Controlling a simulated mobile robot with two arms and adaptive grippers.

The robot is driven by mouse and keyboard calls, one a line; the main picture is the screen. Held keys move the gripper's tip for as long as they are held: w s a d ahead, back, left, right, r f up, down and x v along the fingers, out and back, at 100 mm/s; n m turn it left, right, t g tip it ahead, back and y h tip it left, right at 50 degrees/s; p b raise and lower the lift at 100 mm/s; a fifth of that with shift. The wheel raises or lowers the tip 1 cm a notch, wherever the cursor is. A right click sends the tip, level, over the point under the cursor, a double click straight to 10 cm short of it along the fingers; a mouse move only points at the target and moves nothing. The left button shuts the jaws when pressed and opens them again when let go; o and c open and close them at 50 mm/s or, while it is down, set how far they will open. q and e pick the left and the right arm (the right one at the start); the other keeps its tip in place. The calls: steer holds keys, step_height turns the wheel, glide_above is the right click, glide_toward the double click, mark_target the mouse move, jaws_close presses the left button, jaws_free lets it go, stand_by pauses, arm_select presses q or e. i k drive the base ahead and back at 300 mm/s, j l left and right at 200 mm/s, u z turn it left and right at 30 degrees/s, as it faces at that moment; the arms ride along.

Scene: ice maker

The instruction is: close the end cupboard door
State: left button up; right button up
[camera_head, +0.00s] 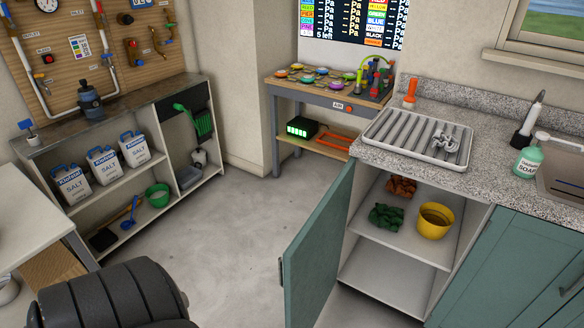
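The end cupboard (395,290) is at the right, under the left end of the grey speckled counter. Its green door (322,248) stands wide open, swung out from the cupboard's left side towards me. A small dark handle (281,271) shows on the door's free edge. The shelf inside holds a yellow pot (436,219), a dark green item (388,217) and a reddish-brown item (401,187). The lower compartment shows no objects. Neither of my grippers is in view.
A shut green cupboard door (512,270) is right of the open one. A drying tray (418,136) and soap bottle (527,162) stand on the counter (470,179). Bare floor (215,235) lies left of the open door. A dark ribbed object (112,296) fills the bottom left.

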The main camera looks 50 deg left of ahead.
mark_target(309, 265)
steer(key=i+j, duration=0.1)
steer(key=j, duration=0.9)
steer(key=i+j, duration=0.1)
steer(key=j, duration=0.85)
